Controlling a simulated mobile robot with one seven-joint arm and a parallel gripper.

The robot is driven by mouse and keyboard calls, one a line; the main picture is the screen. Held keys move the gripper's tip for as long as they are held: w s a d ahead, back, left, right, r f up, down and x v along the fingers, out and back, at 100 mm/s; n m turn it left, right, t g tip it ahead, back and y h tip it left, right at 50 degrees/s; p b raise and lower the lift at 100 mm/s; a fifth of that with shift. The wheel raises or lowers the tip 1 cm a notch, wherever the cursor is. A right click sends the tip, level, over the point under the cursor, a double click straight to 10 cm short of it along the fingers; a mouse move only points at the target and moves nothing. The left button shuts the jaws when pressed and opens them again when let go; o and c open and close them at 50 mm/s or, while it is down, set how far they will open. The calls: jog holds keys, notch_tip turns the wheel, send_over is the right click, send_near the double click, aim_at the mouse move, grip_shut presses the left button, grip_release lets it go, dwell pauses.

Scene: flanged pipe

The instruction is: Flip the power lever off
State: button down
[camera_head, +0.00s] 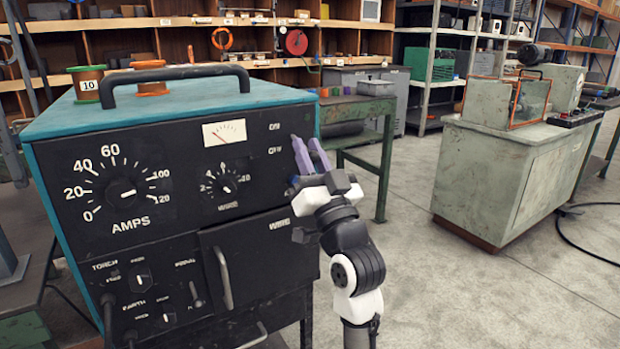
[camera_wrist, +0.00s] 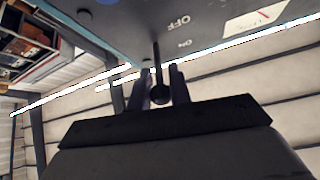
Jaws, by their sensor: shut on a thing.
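The power lever (camera_wrist: 158,72) is a thin dark stem with a round knob on the front panel of the black and teal welding machine (camera_head: 150,225). OFF and ON lettering is beside it in the wrist view. My gripper (camera_head: 309,152) is at the panel's upper right edge, beside the ON and OFF labels. In the wrist view, my gripper's fingers (camera_wrist: 163,84) stand on either side of the lever, shut on it near the knob. In the head view the lever is hidden or too small to make out. Which way it is thrown cannot be told.
A carry handle (camera_head: 175,82) arches over the machine's top, with cable spools (camera_head: 88,84) behind it. A green workbench (camera_head: 372,112) stands behind my gripper. A grey-green cabinet (camera_head: 510,175) is at the right. The floor between is clear, with a black cable far right.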

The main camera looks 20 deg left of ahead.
jog(key=f+t+b, duration=0.1)
jog(key=b, duration=0.2)
jog(key=shift+w+a+f+y, duration=0.1)
jog(key=shift+f+y, duration=0.05)
jog(key=shift+y, duration=0.15)
jog(key=shift+t+b, duration=0.3)
jog(key=shift+b, duration=0.15)
jog(key=shift+m+y, duration=0.3)
jog(key=c, duration=1.3)
grip_release()
jog(key=shift+c, duration=0.2)
